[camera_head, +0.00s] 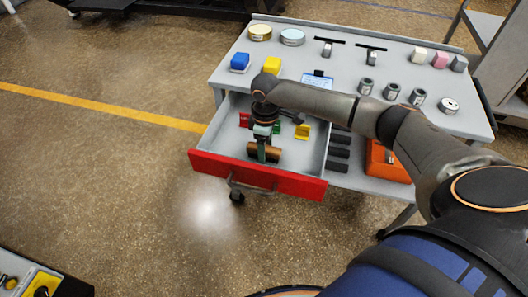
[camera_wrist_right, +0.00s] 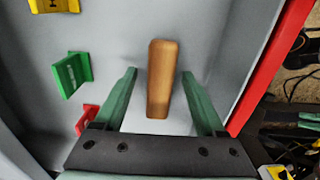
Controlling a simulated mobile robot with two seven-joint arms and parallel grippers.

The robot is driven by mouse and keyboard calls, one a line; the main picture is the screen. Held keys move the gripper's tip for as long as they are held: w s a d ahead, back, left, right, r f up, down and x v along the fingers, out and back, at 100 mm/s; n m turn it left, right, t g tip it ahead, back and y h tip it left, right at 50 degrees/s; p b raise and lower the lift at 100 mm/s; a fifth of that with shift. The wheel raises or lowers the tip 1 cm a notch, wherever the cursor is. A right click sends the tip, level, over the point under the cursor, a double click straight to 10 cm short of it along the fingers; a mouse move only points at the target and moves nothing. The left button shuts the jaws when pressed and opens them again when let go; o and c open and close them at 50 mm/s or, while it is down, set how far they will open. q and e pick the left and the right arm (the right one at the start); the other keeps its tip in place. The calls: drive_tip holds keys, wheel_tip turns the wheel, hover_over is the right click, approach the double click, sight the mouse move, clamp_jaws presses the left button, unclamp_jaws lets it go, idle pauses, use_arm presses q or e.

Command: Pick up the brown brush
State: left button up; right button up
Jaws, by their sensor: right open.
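The brown brush (camera_wrist_right: 162,85) is a wooden block-like piece lying on the grey floor of the open drawer. In the head view the brush (camera_head: 274,154) lies near the drawer's red front, partly covered by my gripper. My right gripper (camera_head: 262,148) points down into the drawer over it. In the right wrist view my right gripper (camera_wrist_right: 160,73) is open, with one green finger on each side of the brush and a gap visible on both sides. Whether the fingertips reach the brush's height is unclear.
The drawer's red front (camera_head: 252,176) and side walls surround the brush. A green piece (camera_wrist_right: 73,74), a yellow piece (camera_wrist_right: 53,5) and a red piece (camera_wrist_right: 86,118) stand in the drawer. The tabletop (camera_head: 340,75) above holds blocks, discs and metal cylinders.

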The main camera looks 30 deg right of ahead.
drive_tip(key=shift+f, duration=0.2)
clamp_jaws()
idle(0.5)
